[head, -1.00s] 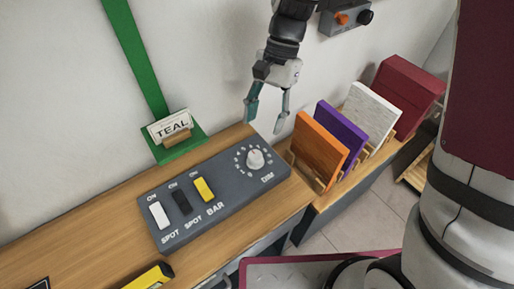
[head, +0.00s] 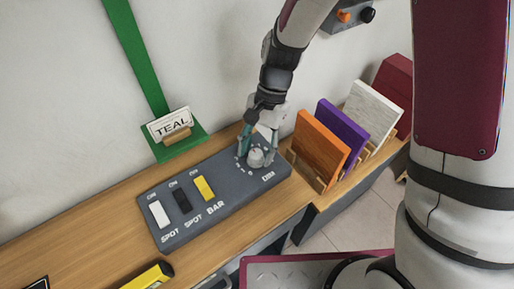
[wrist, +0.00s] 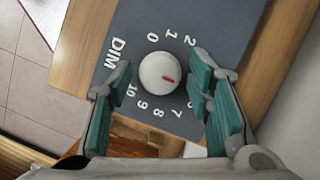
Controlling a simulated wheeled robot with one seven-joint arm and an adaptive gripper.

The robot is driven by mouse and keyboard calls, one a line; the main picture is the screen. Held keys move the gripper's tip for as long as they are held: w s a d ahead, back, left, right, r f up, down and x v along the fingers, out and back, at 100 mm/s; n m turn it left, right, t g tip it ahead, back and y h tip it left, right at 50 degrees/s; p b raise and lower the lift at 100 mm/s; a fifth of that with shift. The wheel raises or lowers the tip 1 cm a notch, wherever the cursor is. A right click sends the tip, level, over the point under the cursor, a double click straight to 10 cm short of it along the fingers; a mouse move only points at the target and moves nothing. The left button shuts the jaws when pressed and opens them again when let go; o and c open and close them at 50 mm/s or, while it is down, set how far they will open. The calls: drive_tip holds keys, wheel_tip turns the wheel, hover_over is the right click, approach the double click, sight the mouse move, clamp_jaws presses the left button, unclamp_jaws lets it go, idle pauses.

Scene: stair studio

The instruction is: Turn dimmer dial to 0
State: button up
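The dimmer dial (head: 256,157) is a round white knob at the right end of the grey control panel (head: 222,213). In the wrist view the dial (wrist: 158,70) has a red mark pointing right and slightly down. The 0 is above the dial, 1 and 2 to its upper right, 8 to 10 below. Numbers on the right are hidden by a finger. My gripper (head: 258,142) is low over the dial. In the wrist view my gripper (wrist: 161,74) is open, with teal-padded fingers either side of the dial and visible gaps; contact is not seen.
White, black and yellow switches (head: 204,189) sit left on the panel. Orange, purple and white boards (head: 321,150) stand in a rack close to the right of my gripper. A TEAL sign (head: 171,126) stands behind the panel. The wooden counter (head: 90,235) is mostly clear at left.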

drive_tip(key=c, duration=0.8)
drive_tip(key=shift+n, duration=0.3)
drive_tip(key=n+h, duration=0.1)
drive_tip(key=n, duration=0.1)
drive_tip(key=n+g+h, duration=0.1)
drive_tip(key=n, duration=0.2)
drive_tip(key=shift+a+n+p, duration=0.2)
drive_tip(key=shift+n+p, duration=0.1)
drive_tip(key=n+h, duration=0.1)
drive_tip(key=n, duration=0.2)
drive_tip(key=n+h, duration=0.1)
drive_tip(key=n, duration=0.2)
drive_tip(key=shift+a+t+h, duration=0.15)
drive_tip(key=shift+t+h, duration=0.15)
drive_tip(key=shift+t, duration=0.1)
drive_tip(key=n+t+h, duration=0.1)
drive_tip(key=n, duration=0.2)
drive_tip(key=n+t, duration=0.1)
drive_tip(key=n, duration=0.3)
drive_tip(key=shift+s+a+n+h+p, duration=0.1)
drive_tip(key=shift+s+n+h+p, duration=0.05)
drive_tip(key=shift+n+h+p, duration=0.2)
drive_tip(key=n+t, duration=0.1)
drive_tip(key=n, duration=0.2)
drive_tip(key=shift+s+n+h, duration=0.1)
drive_tip(key=shift+n+h, duration=0.15)
drive_tip(key=shift+h, duration=0.1)
drive_tip(key=shift+n+t, duration=0.8)
drive_tip(key=shift+n, duration=1.1)
